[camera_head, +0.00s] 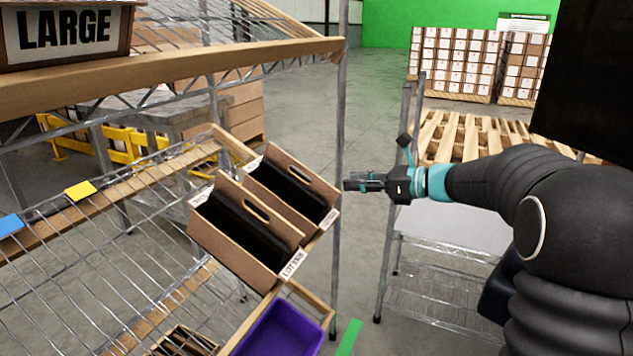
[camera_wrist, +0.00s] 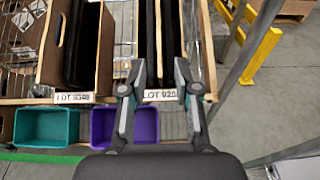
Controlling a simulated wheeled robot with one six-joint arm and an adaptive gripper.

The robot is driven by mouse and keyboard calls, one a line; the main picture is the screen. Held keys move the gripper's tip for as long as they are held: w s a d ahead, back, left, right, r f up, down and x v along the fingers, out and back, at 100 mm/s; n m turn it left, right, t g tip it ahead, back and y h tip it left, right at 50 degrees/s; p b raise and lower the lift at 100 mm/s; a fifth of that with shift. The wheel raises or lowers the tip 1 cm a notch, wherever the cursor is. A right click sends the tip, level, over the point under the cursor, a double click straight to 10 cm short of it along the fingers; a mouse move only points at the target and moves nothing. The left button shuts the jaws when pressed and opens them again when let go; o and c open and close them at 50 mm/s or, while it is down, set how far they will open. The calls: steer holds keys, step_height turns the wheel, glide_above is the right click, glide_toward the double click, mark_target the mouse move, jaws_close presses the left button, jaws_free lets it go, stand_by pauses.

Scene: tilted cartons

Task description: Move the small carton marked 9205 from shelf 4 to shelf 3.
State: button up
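The small carton marked "LOT 920", its last digit hidden by a finger, is at the right in the wrist view (camera_wrist: 160,95). It appears to be the far right carton in the head view (camera_head: 322,193), tilted on the wire shelf (camera_head: 110,250), with a black item inside. My gripper (camera_head: 347,184) is beside its right, label-bearing end. In the wrist view my gripper (camera_wrist: 158,88) is open and empty, its fingers either side of the label. I cannot tell whether they touch the carton. No shelf numbers are readable.
Another tilted carton (camera_head: 220,243), its label starting "LOT 9", stands beside it. A purple bin (camera_head: 280,335) and a teal bin (camera_wrist: 47,127) sit below. A shelf upright (camera_head: 340,110) is close to my gripper. A separate wire rack (camera_head: 440,285) stands at right.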

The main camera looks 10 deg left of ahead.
mark_target(320, 180)
steer(key=b+x, duration=0.1)
steer(key=x, duration=0.6)
steer(key=shift+s+a, duration=0.1)
steer(key=shift+x, duration=1.15)
steer(key=shift+c, duration=0.4)
jaws_close()
